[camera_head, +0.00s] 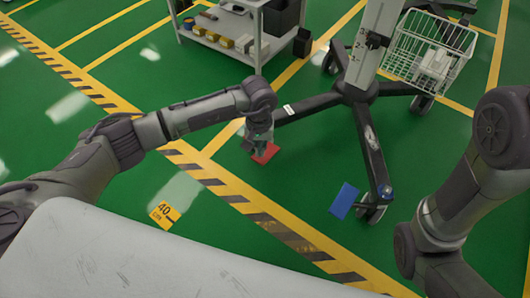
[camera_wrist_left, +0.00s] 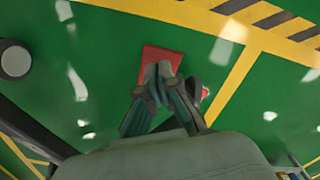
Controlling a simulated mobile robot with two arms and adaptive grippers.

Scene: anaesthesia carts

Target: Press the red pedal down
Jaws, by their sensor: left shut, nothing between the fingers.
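The red pedal (camera_head: 265,153) is a flat red plate low at the end of one leg of the wheeled cart base. My left gripper (camera_head: 256,147) points down right over it and covers part of it in the head view. In the left wrist view the red pedal (camera_wrist_left: 158,57) shows beyond the fingertips of my left gripper (camera_wrist_left: 159,72), which are shut with nothing between them. I cannot tell whether the fingertips touch the pedal. My right arm comes in from the right edge of the head view, but its gripper is out of the picture.
A blue pedal (camera_head: 344,201) sits by another leg of the dark cart base (camera_head: 355,97). A white wire basket (camera_head: 430,50) hangs on the cart's column. A grey shelf cart (camera_head: 222,42) with boxes stands behind. Open green floor (camera_head: 125,196) with yellow lines lies to the left.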

